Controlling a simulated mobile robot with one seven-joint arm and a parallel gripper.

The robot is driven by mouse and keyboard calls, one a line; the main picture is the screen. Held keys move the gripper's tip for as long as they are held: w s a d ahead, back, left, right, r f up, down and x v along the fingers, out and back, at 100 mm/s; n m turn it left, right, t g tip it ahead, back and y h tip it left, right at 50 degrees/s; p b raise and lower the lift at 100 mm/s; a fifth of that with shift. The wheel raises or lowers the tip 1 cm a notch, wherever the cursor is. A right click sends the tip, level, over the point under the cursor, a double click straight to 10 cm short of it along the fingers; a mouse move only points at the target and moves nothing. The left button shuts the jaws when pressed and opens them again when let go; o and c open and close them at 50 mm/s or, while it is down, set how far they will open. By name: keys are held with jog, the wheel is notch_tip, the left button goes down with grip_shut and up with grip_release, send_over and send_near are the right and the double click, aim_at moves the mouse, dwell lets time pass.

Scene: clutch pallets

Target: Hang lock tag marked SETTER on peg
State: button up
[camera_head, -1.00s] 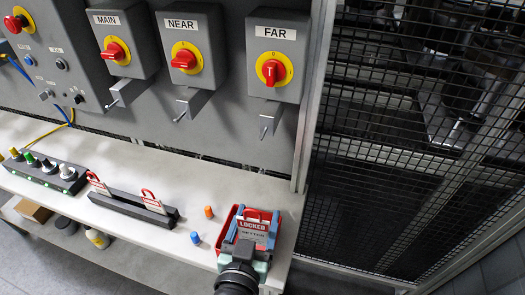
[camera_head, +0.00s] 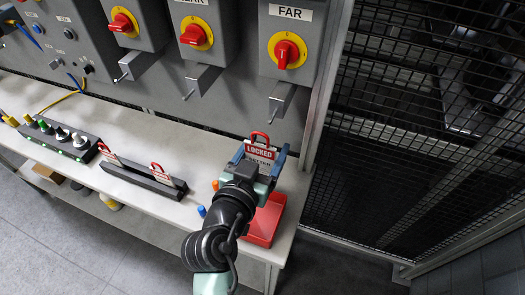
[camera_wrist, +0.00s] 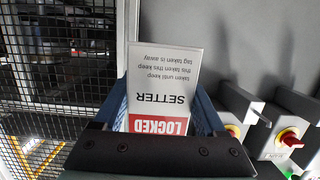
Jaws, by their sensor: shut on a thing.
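My gripper (camera_head: 260,156) is shut on the SETTER lock tag (camera_head: 261,153), a white card with a red LOCKED band and a red loop on top. It is raised in front of the panel, below the FAR switch box (camera_head: 288,45). In the wrist view the tag (camera_wrist: 165,75) shows between the blue fingers, its print upside down and SETTER readable. Bracketed pegs stick out under the boxes: the FAR peg (camera_head: 276,106), a middle peg (camera_head: 191,94) and a left peg (camera_head: 124,77). The tag's loop appears just below the FAR peg; no contact is clear.
A red tray (camera_head: 264,226) sits at the bench's right end. A dark rack (camera_head: 140,179) holds two red-looped tags. An orange cylinder and a blue cylinder (camera_head: 201,211) stand beside my arm. Wire mesh (camera_head: 400,120) bounds the right.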

jog(key=b+x, duration=0.1)
jog(key=x, duration=0.5)
jog(key=shift+w, duration=0.35)
dwell(0.3)
jog(key=shift+d, duration=0.1)
dwell(0.6)
jog(key=o, duration=1.2)
jog(key=shift+o, duration=0.2)
jog(key=shift+s, duration=0.1)
